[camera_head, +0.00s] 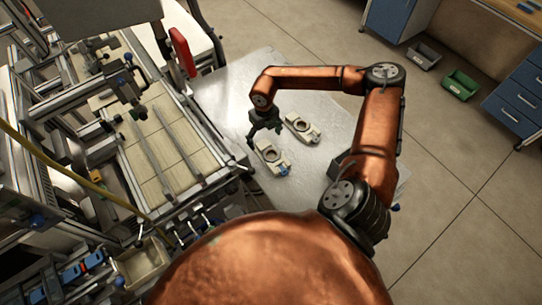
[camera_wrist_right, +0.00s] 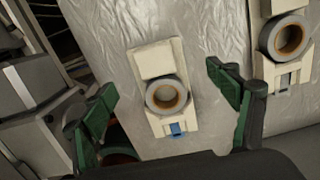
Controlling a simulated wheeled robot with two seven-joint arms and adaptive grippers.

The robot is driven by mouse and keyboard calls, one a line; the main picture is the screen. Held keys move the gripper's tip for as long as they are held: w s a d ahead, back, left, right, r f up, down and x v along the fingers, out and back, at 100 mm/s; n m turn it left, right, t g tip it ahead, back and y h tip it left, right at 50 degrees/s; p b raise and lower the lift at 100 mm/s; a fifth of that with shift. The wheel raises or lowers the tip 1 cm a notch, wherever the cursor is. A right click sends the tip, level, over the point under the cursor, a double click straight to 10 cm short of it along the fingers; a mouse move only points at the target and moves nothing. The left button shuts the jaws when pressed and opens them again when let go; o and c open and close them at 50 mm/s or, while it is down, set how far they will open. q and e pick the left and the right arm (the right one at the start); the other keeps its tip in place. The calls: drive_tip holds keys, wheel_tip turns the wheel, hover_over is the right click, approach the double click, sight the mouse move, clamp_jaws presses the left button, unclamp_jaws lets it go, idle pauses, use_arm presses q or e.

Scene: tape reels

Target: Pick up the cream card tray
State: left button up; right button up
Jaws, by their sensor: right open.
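Two cream card trays lie on the silver table. The nearer tray (camera_head: 262,146) has a round tape reel on it and a blue tab at one end; in the right wrist view this tray (camera_wrist_right: 150,62) lies between the fingers, with its grey-rimmed, brown-cored reel (camera_wrist_right: 166,95) facing up. The second tray (camera_head: 293,119) lies up and to the right; it shows at the top right of the wrist view (camera_wrist_right: 267,72). My right gripper (camera_head: 264,133) is open and empty above the nearer tray; its dark green fingers (camera_wrist_right: 160,79) are spread on either side. My left gripper is out of view.
The silver table (camera_head: 225,95) has bare room around the trays. A conveyor frame (camera_head: 165,150) with metal rails stands along the table's left side. A green bin (camera_head: 461,84) is on the floor far right.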

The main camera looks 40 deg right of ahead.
sight(265, 145)
drive_tip(key=f, duration=0.5)
drive_tip(key=shift+w+a, duration=0.15)
drive_tip(key=shift+w, duration=0.05)
drive_tip(key=c, duration=1)
drive_tip(key=shift+s+f, duration=0.15)
drive_tip(key=shift+s, duration=0.05)
drive_tip(key=c, duration=1)
